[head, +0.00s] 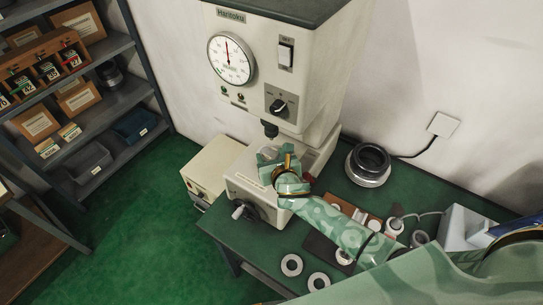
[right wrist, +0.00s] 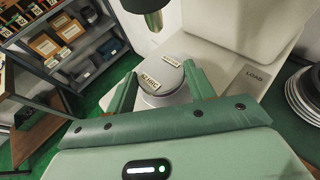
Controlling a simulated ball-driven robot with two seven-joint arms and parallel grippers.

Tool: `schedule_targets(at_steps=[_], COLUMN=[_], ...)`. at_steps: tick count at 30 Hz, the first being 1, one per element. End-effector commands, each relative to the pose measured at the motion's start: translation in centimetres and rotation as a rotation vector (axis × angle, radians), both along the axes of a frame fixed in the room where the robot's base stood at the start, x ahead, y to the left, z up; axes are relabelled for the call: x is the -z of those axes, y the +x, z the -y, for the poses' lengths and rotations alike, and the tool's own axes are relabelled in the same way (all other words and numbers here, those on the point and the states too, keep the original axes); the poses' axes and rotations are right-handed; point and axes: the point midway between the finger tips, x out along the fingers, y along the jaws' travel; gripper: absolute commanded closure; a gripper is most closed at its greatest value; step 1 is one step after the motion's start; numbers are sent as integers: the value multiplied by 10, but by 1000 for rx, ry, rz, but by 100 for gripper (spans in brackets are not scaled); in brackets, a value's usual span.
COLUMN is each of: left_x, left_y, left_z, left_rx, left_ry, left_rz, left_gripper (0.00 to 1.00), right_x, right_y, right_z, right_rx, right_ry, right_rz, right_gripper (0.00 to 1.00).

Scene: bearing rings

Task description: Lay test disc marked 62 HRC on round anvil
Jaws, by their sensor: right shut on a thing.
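In the right wrist view a round grey disc (right wrist: 162,72) with two pale labels lies between the fingers of my right gripper (right wrist: 160,90). The near label ends in HRC; its number is too small to read surely. The gripper is shut on this disc. A pale round anvil (right wrist: 166,99) shows just below the disc; I cannot tell whether they touch. My left gripper is not in view.
Bearing rings (head: 291,265) lie on the green bench (head: 231,237) at the front. A stack of larger rings (head: 368,165) stands right of the tester. The indenter also hangs close above the disc in the right wrist view (right wrist: 153,20). A shelf (head: 120,93) stands at the left.

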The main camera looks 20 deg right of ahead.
Motion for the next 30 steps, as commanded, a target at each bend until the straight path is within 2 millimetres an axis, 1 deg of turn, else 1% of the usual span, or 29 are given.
schedule_targets(at_steps=[8, 20, 21, 23, 24, 30], left_x=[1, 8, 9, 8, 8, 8], left_y=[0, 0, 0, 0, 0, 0], left_z=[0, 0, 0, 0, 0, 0], left_rx=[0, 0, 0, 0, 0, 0], left_ry=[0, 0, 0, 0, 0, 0], left_rz=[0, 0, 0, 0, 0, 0], left_gripper=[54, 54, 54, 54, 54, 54], right_x=[1, 11, 11, 10, 10, 11], right_y=[0, 0, 0, 0, 0, 0], right_z=[0, 0, 0, 0, 0, 0], right_rx=[0, 0, 0, 0, 0, 0], right_ry=[0, -1, -1, -1, -1, -1], right_rz=[1, 1, 1, 1, 1, -1], right_gripper=[79, 79, 44, 27, 21, 21])
